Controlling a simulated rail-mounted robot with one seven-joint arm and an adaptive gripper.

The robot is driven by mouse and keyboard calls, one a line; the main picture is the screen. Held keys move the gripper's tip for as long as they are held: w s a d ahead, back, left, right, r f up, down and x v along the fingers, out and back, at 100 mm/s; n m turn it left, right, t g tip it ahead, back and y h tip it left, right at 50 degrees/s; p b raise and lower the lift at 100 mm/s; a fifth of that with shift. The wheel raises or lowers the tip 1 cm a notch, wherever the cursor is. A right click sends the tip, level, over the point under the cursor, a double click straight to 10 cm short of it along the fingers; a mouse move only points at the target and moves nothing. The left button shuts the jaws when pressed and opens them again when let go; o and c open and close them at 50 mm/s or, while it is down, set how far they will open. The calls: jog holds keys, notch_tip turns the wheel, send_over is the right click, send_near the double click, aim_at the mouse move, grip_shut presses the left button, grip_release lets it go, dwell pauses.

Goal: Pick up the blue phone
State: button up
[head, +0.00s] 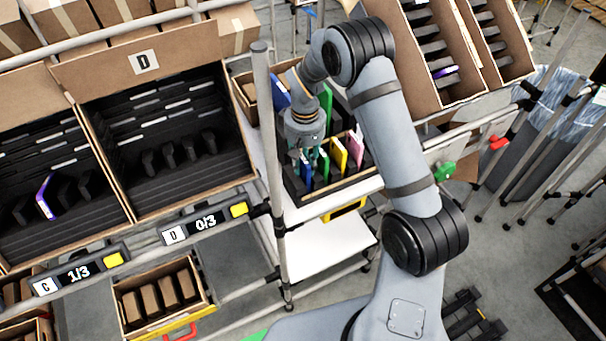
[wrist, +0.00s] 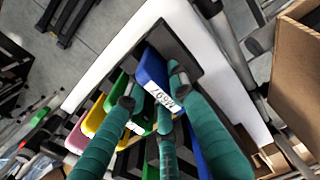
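A blue phone (head: 307,168) stands upright in a slot of the black rack at the centre of the head view. In the wrist view the blue phone (wrist: 152,70) shows its top end with a white number label. My gripper (head: 306,152) is directly above the rack. In the wrist view its teal fingers (wrist: 155,93) are spread on both sides of the blue phone; whether they touch it I cannot tell. A second blue phone (head: 281,91) stands further back in the rack; a blue piece also shows lower in the wrist view (wrist: 196,150), partly hidden by a finger.
Green (head: 323,166), yellow (head: 338,155) and pink (head: 356,147) phones stand close beside the blue one. More tilted cartons stand at upper right.

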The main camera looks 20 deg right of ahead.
grip_shut()
dwell(0.4)
